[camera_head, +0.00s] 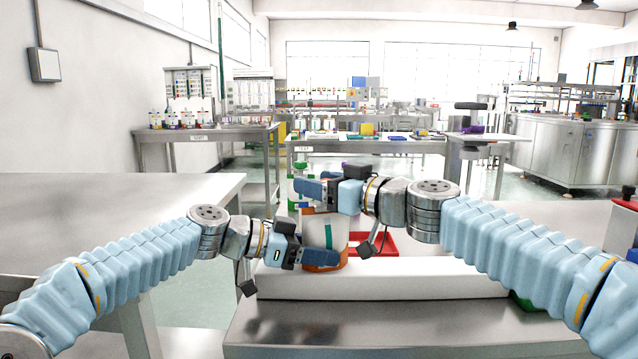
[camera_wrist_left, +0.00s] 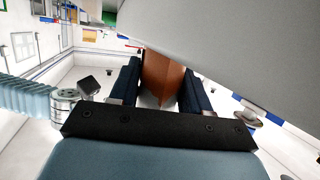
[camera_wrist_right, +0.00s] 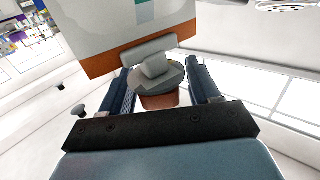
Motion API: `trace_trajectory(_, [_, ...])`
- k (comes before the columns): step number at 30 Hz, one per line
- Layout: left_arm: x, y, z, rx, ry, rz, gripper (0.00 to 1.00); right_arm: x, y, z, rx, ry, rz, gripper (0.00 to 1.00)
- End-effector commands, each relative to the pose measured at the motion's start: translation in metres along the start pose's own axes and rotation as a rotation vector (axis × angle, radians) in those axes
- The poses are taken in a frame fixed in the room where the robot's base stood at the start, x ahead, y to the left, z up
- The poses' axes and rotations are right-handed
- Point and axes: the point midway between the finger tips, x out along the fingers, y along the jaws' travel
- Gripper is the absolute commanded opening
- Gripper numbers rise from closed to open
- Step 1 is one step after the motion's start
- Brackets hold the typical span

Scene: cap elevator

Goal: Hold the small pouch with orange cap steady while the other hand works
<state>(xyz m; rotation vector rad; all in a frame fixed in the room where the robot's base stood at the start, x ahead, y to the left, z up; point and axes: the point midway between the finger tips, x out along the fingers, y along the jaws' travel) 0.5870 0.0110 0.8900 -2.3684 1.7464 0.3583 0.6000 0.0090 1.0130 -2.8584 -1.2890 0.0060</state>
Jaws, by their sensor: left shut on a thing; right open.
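The pouch (camera_head: 337,230) is whitish with a teal stripe and orange bands at its ends, in the middle of the head view. My left gripper (camera_head: 322,257) is shut on its lower orange end; in the left wrist view that orange edge (camera_wrist_left: 160,72) lies between the fingers. My right gripper (camera_head: 322,190) is at the pouch's top. In the right wrist view its open fingers (camera_wrist_right: 162,80) stand either side of the grey spout (camera_wrist_right: 154,68) and orange cap (camera_wrist_right: 160,101). The fingers hide much of the cap in the head view.
A long white block (camera_head: 390,280) lies on the metal table (camera_head: 300,325) below the grippers. A red tray (camera_head: 383,243) is behind the pouch. A green and white bottle (camera_head: 297,188) stands behind the right gripper. Another metal table (camera_head: 90,200) at left is bare.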

Motion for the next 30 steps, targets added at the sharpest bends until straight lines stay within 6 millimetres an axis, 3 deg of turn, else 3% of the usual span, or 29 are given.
trace_trajectory(10, [-0.0001,0.0001,-0.0004,0.0,0.001,0.0,0.3,0.0046,0.0,-0.0002,0.0,0.0,0.001,0.6])
trace_trajectory(20, [-0.0001,0.0001,-0.0004,0.0,0.001,0.0,0.3,0.0044,0.0,-0.0002,0.0,0.0,0.001,0.1])
trace_trajectory(30, [-0.0001,0.0001,-0.0003,0.001,0.0,0.0,0.3,0.0055,-0.0002,0.0015,-0.001,-0.009,0.172,0.09])
